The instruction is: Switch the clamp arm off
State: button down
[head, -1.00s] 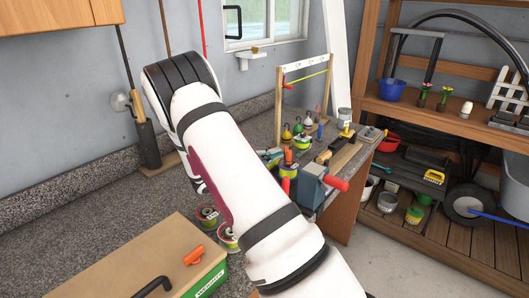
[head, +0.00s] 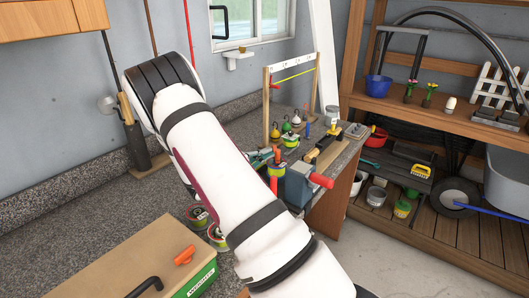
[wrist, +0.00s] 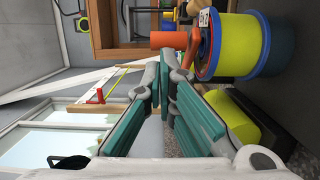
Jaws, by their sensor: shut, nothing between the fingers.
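An orange lever with a round orange grip (wrist: 170,40) shows just beyond my fingertips in the wrist view; I take it for the clamp arm. My gripper (wrist: 163,80) has teal finger pads, is shut and empty, and points toward the lever with a small apparent gap. In the head view only a bit of teal gripper (head: 261,158) shows beside my arm, left of the orange handle.
The vise (head: 298,186) with a red handle and several tins and small tools crowd the bench end. A wooden frame (head: 267,105) stands behind. A blue and yellow drum (wrist: 240,45) lies close right in the wrist view. A wooden-topped box (head: 130,262) stands front left.

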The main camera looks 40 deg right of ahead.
aim_at(278, 162)
jog(key=s+p, duration=0.1)
jog(key=s+d+p, duration=0.1)
jog(key=shift+r+t+p, duration=0.1)
jog(key=shift+t+p, duration=0.2)
jog(key=shift+p, duration=0.05)
jog(key=shift+s+d+p, duration=0.8)
jog(key=shift+s+p, duration=0.05)
jog(key=shift+p, duration=0.15)
jog(key=shift+s+d+p, duration=0.6)
jog(key=shift+d+p, duration=0.2)
jog(key=shift+d, duration=0.05)
jog(key=shift+s+d+p, duration=0.2)
jog(key=shift+d+p, duration=0.25)
jog(key=shift+d, duration=0.15)
jog(key=shift+s+d+p, duration=0.15)
jog(key=shift+d+p, duration=0.25)
jog(key=shift+d, duration=0.15)
notch_tip(278, 162, up, 10)
